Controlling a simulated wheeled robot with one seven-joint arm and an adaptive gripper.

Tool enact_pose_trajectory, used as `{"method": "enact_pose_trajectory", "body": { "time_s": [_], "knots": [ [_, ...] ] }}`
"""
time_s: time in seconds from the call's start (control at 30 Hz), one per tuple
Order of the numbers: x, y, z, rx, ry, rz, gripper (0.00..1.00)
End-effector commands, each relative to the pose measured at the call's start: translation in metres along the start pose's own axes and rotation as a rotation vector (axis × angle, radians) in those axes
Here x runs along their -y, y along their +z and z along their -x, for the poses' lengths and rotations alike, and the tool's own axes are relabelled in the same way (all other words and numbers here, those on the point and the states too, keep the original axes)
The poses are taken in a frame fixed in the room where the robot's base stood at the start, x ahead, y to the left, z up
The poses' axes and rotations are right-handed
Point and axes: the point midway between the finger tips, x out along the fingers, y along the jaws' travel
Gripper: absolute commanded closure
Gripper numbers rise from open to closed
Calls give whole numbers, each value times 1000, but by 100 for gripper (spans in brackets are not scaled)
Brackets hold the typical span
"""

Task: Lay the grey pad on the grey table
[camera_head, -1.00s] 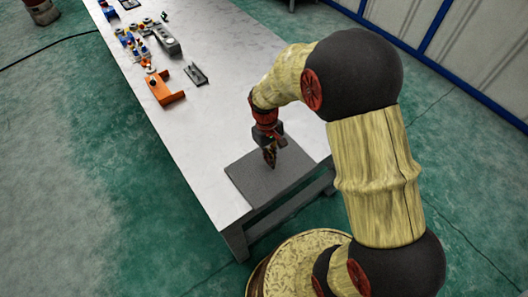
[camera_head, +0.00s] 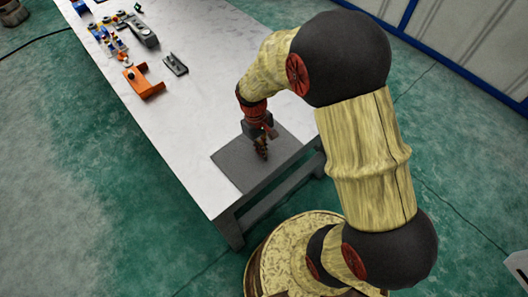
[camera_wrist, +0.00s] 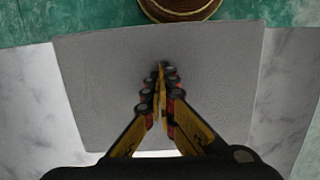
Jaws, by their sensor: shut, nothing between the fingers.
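The grey pad (camera_head: 235,163) is a flat, dark grey square at the near end of the long table (camera_head: 190,115), whose top is pale grey and marbled. It looks flat on the top, with its near side close to the table's end edge. In the wrist view the pad (camera_wrist: 95,80) fills the middle, with the tabletop (camera_wrist: 32,110) on both sides. My gripper (camera_head: 262,156) points down over the pad. Its fingertips (camera_wrist: 160,70) are together with nothing between them. I cannot tell whether they touch the pad.
An orange bracket (camera_head: 147,86), a small dark grey part (camera_head: 175,65) and a larger grey part (camera_head: 143,32) lie farther up the table, among several small colourful parts. The tabletop between them and the pad is clear. Green floor (camera_head: 110,185) surrounds the table.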

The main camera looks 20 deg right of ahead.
Motion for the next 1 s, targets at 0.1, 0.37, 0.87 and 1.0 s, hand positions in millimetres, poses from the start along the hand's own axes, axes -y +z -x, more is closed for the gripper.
{"method": "enact_pose_trajectory", "body": {
  "time_s": [0.1, 0.37, 0.87, 1.0],
  "knots": [
    [1, -15, -1, 0, -1, 1, 100],
    [1, -29, 0, -1, -1, 1, 100],
    [1, -26, 16, 1, -1, 1, 100],
    [1, -34, 16, 2, -2, 1, 100]
  ]
}}
